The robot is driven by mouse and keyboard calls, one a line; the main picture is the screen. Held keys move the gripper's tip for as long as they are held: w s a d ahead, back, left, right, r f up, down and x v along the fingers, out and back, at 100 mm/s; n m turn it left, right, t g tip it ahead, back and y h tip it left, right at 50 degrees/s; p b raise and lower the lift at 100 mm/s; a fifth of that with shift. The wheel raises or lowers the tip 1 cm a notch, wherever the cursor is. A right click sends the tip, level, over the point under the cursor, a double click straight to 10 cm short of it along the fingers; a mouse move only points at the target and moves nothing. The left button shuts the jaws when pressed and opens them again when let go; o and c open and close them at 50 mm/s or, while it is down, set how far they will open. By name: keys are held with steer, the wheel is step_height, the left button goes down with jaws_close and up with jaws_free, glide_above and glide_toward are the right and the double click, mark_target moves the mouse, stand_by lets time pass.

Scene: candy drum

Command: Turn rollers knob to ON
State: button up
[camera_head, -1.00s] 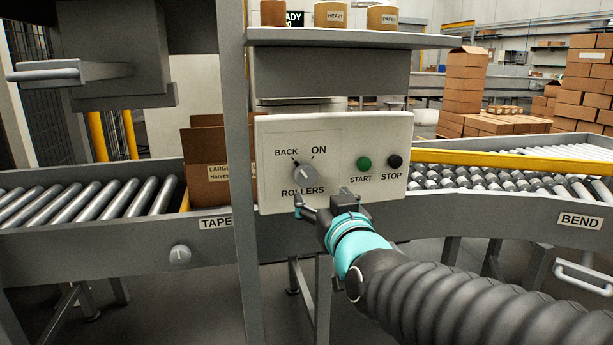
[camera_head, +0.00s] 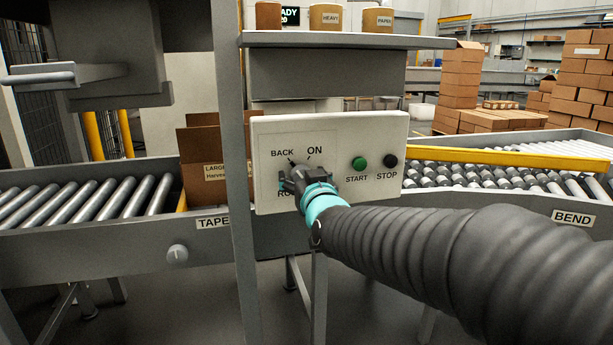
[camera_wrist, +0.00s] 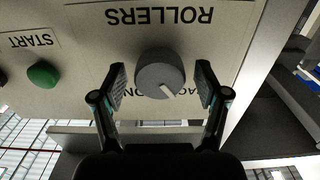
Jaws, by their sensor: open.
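The rollers knob (camera_wrist: 158,72) is a round grey dial with a white pointer line. In the wrist view, which shows the panel upside down, the pointer aims at the BACK side. My gripper (camera_wrist: 161,84) is open, with one finger on each side of the knob. Gaps show between both fingers and the knob. In the head view my gripper (camera_head: 297,181) is in front of the white control panel (camera_head: 335,128) and hides most of the knob and the ROLLERS label. The ON label (camera_head: 315,151) shows above right of it.
A green START button (camera_head: 360,162) and a black STOP button (camera_head: 390,161) are to the right on the panel. A grey post (camera_head: 236,200) stands left of the panel, and a shelf (camera_head: 345,40) is above. Roller conveyors run on both sides.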

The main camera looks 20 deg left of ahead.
steer(key=c, duration=1.2)
steer(key=shift+o, duration=0.2)
steer(key=shift+f+m+b, duration=0.15)
steer(key=shift+m+b, duration=0.15)
steer(key=shift+b, duration=0.2)
steer(key=m+b, duration=0.1)
steer(key=b, duration=0.2)
steer(key=shift+f+m, duration=0.15)
steer(key=shift+m, duration=0.15)
steer(key=m+b, duration=0.3)
steer(key=b, duration=0.1)
steer(key=shift+m, duration=0.3)
steer(key=m+b, duration=0.3)
steer(key=shift+d+m, duration=0.1)
steer(key=shift+m, duration=0.2)
steer(key=shift+w+m+b, duration=0.1)
steer(key=shift+m+b, duration=1)
steer(key=shift+m, duration=1.1)
